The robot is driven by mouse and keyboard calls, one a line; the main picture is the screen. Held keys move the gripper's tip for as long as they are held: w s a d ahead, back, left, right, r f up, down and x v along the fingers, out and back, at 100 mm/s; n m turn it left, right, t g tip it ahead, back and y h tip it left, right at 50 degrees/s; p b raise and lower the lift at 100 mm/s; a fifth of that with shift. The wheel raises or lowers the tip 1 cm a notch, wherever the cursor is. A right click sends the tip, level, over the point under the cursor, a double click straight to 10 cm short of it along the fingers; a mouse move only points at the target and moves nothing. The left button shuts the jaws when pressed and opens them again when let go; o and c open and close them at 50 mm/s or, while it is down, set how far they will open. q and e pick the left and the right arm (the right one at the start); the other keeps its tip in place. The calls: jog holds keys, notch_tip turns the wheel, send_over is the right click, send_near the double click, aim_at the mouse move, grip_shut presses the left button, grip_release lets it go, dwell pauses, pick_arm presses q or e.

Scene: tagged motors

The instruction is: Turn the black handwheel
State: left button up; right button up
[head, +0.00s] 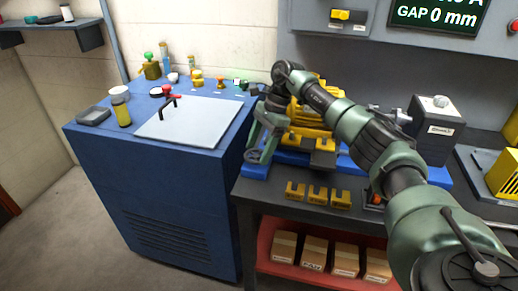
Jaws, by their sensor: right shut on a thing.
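My right gripper (262,146) points down at the left end of the blue base (257,171), beside the yellow motor (318,132). It is shut on what seems to be the black handwheel (254,156). Only a small dark part of the wheel shows; the gripper hides most of it, so its turn angle cannot be told. My right arm comes in from the lower right and covers part of the motor. My left gripper is not in view.
Yellow blocks (317,194) lie at the dark bench's front. A grey box (433,128) stands at right; cartons (314,252) sit below.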

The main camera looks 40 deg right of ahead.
jog(key=shift+r, duration=0.1)
dwell(0.5)
jog(key=o, duration=1.4)
jog(key=shift+c, duration=0.2)
jog(key=shift+d, duration=0.1)
jog(key=v, duration=0.7)
jog(key=shift+r+b, duration=0.35)
jog(key=shift+b, duration=0.05)
